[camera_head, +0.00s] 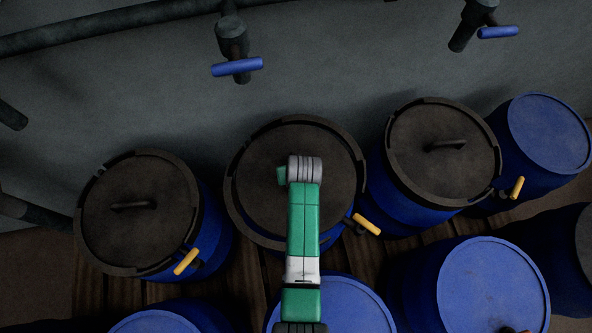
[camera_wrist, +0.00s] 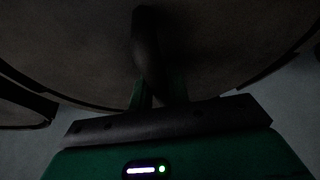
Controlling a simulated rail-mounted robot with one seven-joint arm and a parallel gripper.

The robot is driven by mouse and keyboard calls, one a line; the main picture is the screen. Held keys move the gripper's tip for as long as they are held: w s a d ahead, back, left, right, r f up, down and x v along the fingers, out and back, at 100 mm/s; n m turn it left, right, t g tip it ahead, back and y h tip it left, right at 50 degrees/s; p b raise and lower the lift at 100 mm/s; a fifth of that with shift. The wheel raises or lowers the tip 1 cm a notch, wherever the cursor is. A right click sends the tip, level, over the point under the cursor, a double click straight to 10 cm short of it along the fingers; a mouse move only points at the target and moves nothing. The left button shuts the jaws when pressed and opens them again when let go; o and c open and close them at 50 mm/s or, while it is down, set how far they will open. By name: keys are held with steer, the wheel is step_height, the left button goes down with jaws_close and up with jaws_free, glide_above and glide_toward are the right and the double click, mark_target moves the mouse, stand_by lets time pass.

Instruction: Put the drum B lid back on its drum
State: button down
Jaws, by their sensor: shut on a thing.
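The middle drum has a dark round lid (camera_head: 265,165) within its dark rim ring (camera_head: 231,204). I see no letter on it; I take it as the drum B lid. My gripper (camera_head: 283,176) is over the lid's middle, and my forearm covers part of the lid and drum. In the wrist view, my gripper (camera_wrist: 160,96) is shut on the lid's dark bar handle (camera_wrist: 147,40). The lid's underside is hidden, so I cannot tell whether it rests fully on the drum. A yellow lever (camera_head: 367,224) sticks out at the ring's lower right.
Lidded drums stand left (camera_head: 140,235) and right (camera_head: 440,160), each with a yellow lever. Blue-topped drums stand at far right (camera_head: 550,132) and in front (camera_head: 490,285). A pipe with a blue-handled valve (camera_head: 237,67) hangs behind the middle drum.

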steer(key=shift+f+b, duration=0.4)
steer(key=shift+f, duration=0.15)
steer(key=c, duration=1.3)
jaws_free()
steer(key=shift+o, duration=0.2)
steer(key=p+v, duration=0.2)
steer(key=v, duration=0.5)
steer(key=shift+s+r, duration=0.15)
steer(key=shift+r, duration=0.2)
